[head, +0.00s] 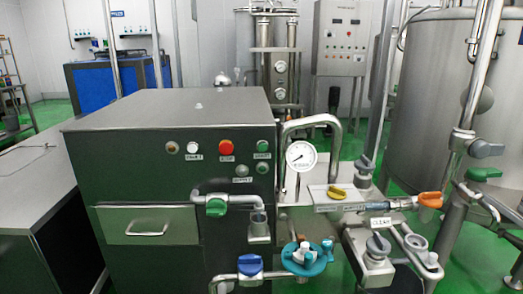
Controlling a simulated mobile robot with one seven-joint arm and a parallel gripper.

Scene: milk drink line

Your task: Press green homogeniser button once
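The homogeniser (120,185) is a dark steel box-shaped machine with a grey top, at the centre left of the head view. Its front panel has a small green button (263,146) near the right edge, with a label below it that is too small to read surely. A red button (226,148) is to the left of it, and a white button (193,148) is further left. Nothing covers the green button. My gripper does not show in this view.
Steel pipes with a green-handled valve (216,207), a blue-handled valve (250,265) and a pressure gauge (301,156) stand in front and right of the machine. A large steel tank (430,100) is at the right. A steel bench (35,190) is at the left.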

